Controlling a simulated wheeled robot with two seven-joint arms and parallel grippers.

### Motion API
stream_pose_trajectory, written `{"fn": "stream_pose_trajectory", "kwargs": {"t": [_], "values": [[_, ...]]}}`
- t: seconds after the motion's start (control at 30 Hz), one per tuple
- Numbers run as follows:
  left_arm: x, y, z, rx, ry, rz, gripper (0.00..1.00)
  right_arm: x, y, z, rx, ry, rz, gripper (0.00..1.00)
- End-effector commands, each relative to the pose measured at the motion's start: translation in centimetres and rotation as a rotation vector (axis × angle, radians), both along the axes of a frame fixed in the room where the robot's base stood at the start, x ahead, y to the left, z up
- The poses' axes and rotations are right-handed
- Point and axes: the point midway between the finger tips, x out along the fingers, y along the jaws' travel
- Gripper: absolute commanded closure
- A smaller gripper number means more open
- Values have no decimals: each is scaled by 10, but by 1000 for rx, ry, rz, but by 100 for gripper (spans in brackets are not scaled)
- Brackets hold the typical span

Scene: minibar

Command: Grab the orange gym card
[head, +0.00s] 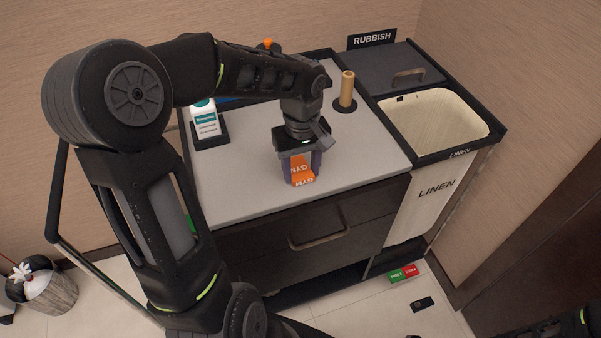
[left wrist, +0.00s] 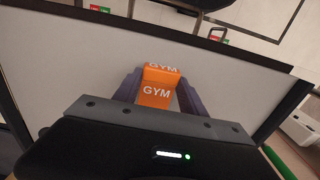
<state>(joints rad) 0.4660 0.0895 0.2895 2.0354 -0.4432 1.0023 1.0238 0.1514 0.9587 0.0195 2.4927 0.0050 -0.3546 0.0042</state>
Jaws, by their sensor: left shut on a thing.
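The orange gym card (head: 302,171) is a small orange piece with white "GYM" lettering, at the front middle of the grey counter top. It also shows in the left wrist view (left wrist: 157,90), between the two purple-grey fingers. My left gripper (head: 301,167) points down over the counter and is shut on the card, with one finger at each side. I cannot tell whether the card still touches the counter. In the left wrist view my left gripper (left wrist: 158,92) covers the card's lower end. My right gripper is not in view; part of my right arm shows at the lower right.
The grey counter (head: 240,190) has a bottle in a dark holder (head: 207,128) at left and a wooden post (head: 347,90) at back right. The linen bin (head: 437,122) and rubbish lid (head: 410,77) adjoin at right. Green and red pieces (head: 403,273) lie on the floor.

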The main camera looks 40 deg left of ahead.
Motion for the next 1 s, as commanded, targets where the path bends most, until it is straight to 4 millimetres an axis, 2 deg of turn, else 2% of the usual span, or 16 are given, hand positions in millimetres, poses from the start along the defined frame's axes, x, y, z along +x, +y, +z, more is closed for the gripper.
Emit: {"fn": "stream_pose_trajectory", "kwargs": {"t": [0.03,0.2,0.43,0.57,0.67,1.0], "values": [[0,0,0,0,0,0,75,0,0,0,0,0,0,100],[0,0,0,0,0,0,89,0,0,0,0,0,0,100],[0,0,0,0,0,0,90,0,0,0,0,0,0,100],[1,0,7,1,-2,1,90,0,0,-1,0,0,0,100],[1,0,19,1,-3,1,90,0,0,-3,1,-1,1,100],[1,0,83,1,-4,0,90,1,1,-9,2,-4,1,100]]}}
